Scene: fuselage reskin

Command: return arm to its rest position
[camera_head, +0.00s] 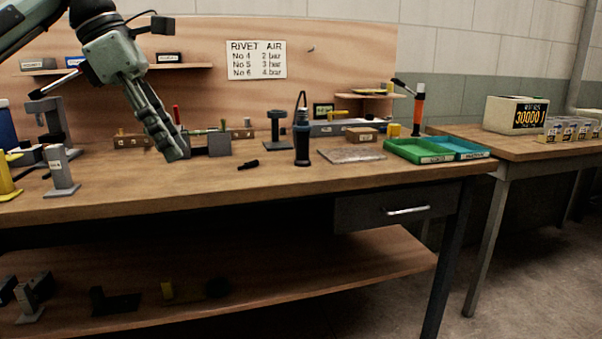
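My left arm comes in from the upper left. Its grey-green gripper (175,153) points down and to the right, in front of the back of the workbench (150,200). The fingers are seen nearly edge-on, so I cannot tell whether they are open or shut. No held object shows at the fingertips. A small grey block (219,143) appears just right of the fingertips; I cannot tell whether they touch. My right gripper is not in view.
A dark cylindrical tool (302,140) stands mid-bench. A green tray (418,151) and a teal tray (462,148) sit at the right end. Grey stands (62,172) crowd the left. The bench front is mostly clear. A second table (540,148) stands at right.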

